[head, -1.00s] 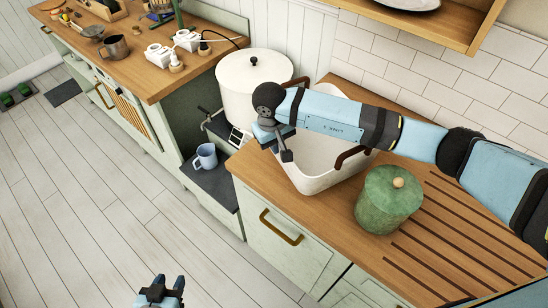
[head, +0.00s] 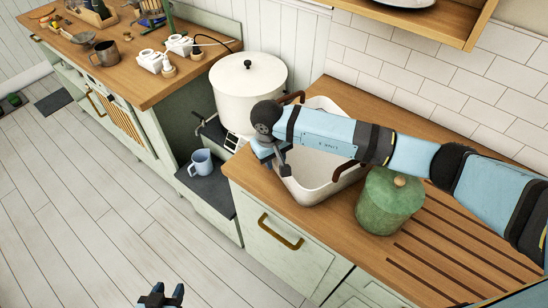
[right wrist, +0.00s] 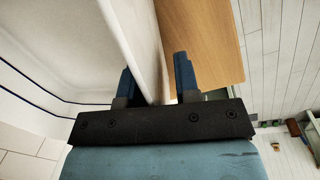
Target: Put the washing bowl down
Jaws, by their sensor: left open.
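The washing bowl (head: 318,186) is a cream-white rectangular tub with brown handles. In the head view it is over the wooden counter, between the white pot and the green jar, roughly level. I cannot tell whether its base touches the wood. My right gripper (head: 283,165) is at its near-left rim. In the right wrist view the fingers (right wrist: 158,78) are on either side of the bowl's wall (right wrist: 143,40), gripping it. My left gripper (head: 161,292) is open and empty, above the floor at the bottom edge of the head view.
A green lidded jar (head: 388,203) stands close to the bowl's right side. A large white lidded pot (head: 245,95) is just behind left. A blue mug (head: 201,162) is on a lower dark shelf. The grooved counter (head: 450,250) at right is clear. A wooden shelf hangs above.

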